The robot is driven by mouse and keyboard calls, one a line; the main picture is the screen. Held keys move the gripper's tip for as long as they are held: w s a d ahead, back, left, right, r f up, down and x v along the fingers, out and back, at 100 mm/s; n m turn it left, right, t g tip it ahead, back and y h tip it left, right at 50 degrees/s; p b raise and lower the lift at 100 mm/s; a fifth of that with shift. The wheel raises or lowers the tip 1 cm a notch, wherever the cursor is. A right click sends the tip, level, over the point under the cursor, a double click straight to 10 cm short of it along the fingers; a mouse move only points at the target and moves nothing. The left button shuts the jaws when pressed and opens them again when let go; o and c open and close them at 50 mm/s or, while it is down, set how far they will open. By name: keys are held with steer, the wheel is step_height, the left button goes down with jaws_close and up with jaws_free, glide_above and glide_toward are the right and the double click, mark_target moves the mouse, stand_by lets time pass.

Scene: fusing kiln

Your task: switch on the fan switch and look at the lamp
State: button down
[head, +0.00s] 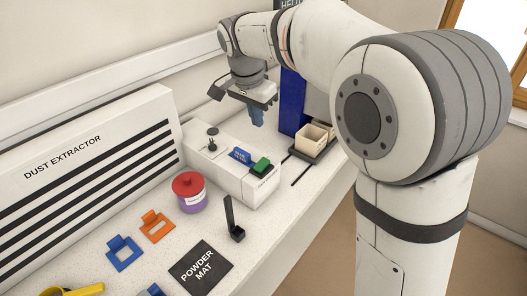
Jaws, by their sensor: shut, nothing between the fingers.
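A white box (205,158) stands on the bench beside the dust extractor. On its top are a small dark knob or toggle (212,132), a blue piece with lettering too small to read (240,156), and a green block (261,166). I cannot tell which of these is the fan switch, and I cannot make out a lamp for certain. My gripper (258,120) points down above and behind the box's right part, apart from it. Its blue fingers are shut and empty.
The dust extractor (110,158) stands along the wall. A red-lidded purple jar (190,194), orange (156,226) and blue (123,253) brackets, a black upright holder (235,222) and a powder mat (201,268) lie in front. A tray with beige blocks (314,138) is right of the box.

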mark_target(265, 160)
steer(key=p+x, duration=0.2)
steer(key=x, duration=1.1)
steer(key=shift+f+p, duration=0.3)
steer(key=shift+f, duration=0.1)
